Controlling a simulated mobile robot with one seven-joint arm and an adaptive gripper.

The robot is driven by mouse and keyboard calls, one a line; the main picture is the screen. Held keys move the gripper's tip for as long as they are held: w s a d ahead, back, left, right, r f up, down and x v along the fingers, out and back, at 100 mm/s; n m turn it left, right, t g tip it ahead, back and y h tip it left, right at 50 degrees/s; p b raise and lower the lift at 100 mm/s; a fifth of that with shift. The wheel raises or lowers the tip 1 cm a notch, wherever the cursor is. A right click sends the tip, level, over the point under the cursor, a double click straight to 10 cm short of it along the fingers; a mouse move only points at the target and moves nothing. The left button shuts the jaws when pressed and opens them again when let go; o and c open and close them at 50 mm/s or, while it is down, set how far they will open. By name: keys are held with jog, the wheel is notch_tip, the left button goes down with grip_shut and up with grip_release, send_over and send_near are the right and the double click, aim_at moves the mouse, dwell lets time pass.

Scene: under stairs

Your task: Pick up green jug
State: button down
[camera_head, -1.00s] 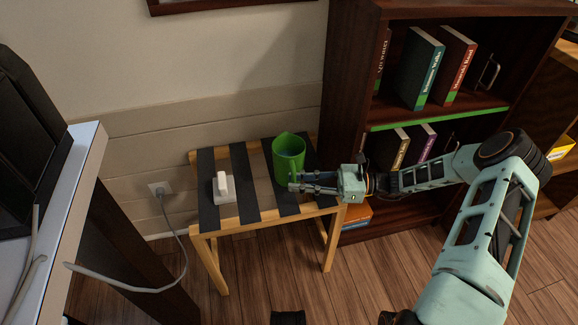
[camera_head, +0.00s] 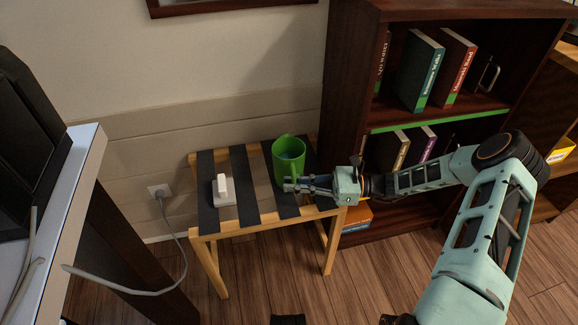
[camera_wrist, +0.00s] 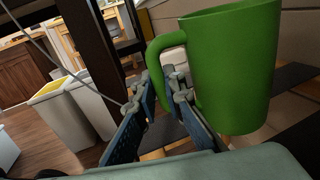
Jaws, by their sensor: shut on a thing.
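The green jug (camera_head: 289,152) stands upright on the small slatted wooden table (camera_head: 253,230), near its right end. Its handle faces my gripper. My gripper (camera_head: 288,184) reaches in from the right at the jug's near side. In the wrist view the jug (camera_wrist: 232,65) fills the upper right. My gripper's fingers (camera_wrist: 160,105) are shut on its handle there, and the lower part of the handle is partly hidden by them. I see no clear gap between the jug and the table.
A white object (camera_head: 224,190) sits on the table left of the jug. A dark bookshelf (camera_head: 345,95) with several books stands close on the right. A white desk (camera_head: 75,185) is at the left, with a cable hanging near the wall socket (camera_head: 158,189).

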jog(key=shift+r, duration=0.25)
jog(key=shift+r+p, duration=0.35)
jog(key=shift+r, duration=0.45)
jog(key=s+d+r+p, duration=0.6)
jog(key=s+d+r, duration=0.3)
jog(key=d+r, duration=0.1)
jog(key=shift+s+r, duration=0.35)
jog(key=shift+r, duration=0.15)
jog(key=c, duration=2.7)
grip_release()
jog(key=shift+c, duration=0.2)
jog(key=shift+s+d, duration=0.1)
grip_shut()
